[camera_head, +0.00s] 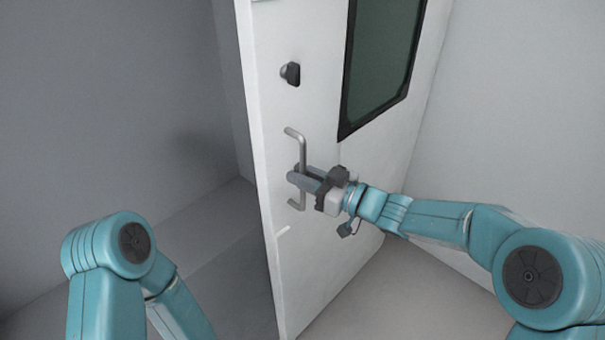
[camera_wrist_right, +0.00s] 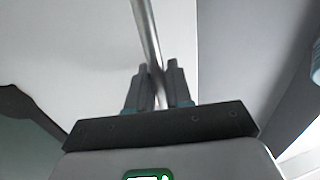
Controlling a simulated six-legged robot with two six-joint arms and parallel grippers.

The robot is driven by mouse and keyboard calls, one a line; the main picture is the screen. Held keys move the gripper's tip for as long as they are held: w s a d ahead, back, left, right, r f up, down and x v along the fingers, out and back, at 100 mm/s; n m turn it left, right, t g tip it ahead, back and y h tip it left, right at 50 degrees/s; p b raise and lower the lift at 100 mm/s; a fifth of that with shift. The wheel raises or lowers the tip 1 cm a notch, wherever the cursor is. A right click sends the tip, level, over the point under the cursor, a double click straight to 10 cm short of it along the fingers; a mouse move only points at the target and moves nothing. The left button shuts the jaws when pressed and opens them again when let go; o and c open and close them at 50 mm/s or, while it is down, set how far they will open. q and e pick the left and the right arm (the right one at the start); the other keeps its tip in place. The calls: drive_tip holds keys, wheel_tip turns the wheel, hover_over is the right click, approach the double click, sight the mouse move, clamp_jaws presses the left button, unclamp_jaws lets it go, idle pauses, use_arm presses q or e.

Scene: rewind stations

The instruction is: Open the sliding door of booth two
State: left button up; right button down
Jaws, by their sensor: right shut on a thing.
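The white sliding door (camera_head: 268,130) stands in the middle of the head view, with a dark framed window (camera_head: 385,60) in its upper right. A grey metal bar handle (camera_head: 303,145) is fixed upright near the door's left edge. My right gripper (camera_head: 300,180) is shut on the lower half of this handle. In the right wrist view the handle (camera_wrist_right: 146,35) runs between the two dark fingers (camera_wrist_right: 159,88). My left arm shows at the lower left of the head view, but its gripper is out of view.
A small dark knob or lock (camera_head: 290,73) sits on the door above the handle. Left of the door's edge is an open, shadowed space with a grey wall (camera_head: 110,90) and floor. A pale wall (camera_head: 510,110) stands on the right, with bare floor (camera_head: 400,290) below.

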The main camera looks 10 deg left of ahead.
idle(0.3)
drive_tip(key=c, duration=1.2)
unclamp_jaws()
drive_tip(key=shift+d, duration=0.1)
drive_tip(key=shift+c, duration=0.2)
drive_tip(key=shift+d, duration=0.1)
drive_tip(key=b+v, duration=0.2)
drive_tip(key=v, duration=1.4)
drive_tip(key=shift+b, duration=0.3)
drive_tip(key=shift+d, duration=0.1)
